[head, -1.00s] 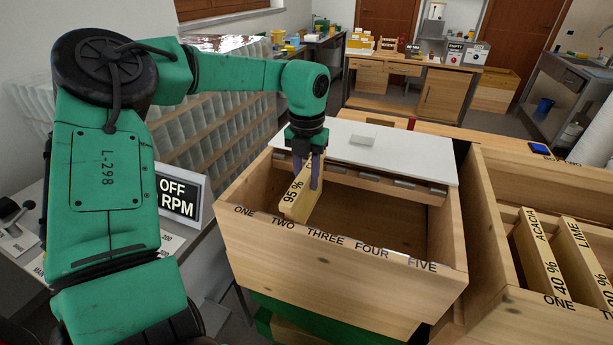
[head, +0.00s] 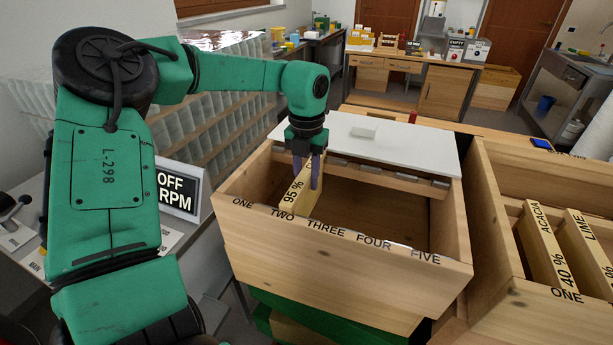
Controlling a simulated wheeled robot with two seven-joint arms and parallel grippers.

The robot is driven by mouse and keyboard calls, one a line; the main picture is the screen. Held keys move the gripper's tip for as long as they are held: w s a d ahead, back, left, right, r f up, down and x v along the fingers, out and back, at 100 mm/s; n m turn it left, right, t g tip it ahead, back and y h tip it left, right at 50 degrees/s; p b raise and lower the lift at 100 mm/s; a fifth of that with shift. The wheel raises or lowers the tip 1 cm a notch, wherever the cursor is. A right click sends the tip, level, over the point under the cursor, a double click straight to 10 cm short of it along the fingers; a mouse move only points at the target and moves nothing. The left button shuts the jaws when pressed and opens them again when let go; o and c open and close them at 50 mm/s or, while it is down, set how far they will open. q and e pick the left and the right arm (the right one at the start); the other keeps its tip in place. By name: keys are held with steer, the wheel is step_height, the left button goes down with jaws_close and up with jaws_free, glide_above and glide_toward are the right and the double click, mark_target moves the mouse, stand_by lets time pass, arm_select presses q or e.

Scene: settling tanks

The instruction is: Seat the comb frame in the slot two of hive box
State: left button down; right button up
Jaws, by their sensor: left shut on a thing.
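The comb frame (head: 293,199) is a pale wooden frame with a top bar marked 95 %. My left gripper (head: 306,178) is shut on it from above. The frame hangs inside the open hive box (head: 340,262), its near end just behind the front wall, near the label TWO. Its lower part is hidden by that wall, so I cannot tell whether it rests on anything. The front rim reads ONE, TWO, THREE, FOUR and FIVE from left to right. My right gripper is not in view.
A white cover (head: 385,145) lies across the back of the hive box. To the right, another wooden box (head: 505,190) holds frames marked ACACIA and LIME. An OFF RPM display (head: 177,192) stands at left. The box's right part looks empty.

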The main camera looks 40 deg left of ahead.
arm_select(q)
steer(key=shift+f+b, duration=0.7)
steer(key=shift+f, duration=0.15)
steer(key=c, duration=0.5)
jaws_free()
steer(key=shift+s, duration=0.1)
step_height(320, 180, up, 15)
steer(key=shift+f+b, duration=0.2)
steer(key=shift+b, duration=0.25)
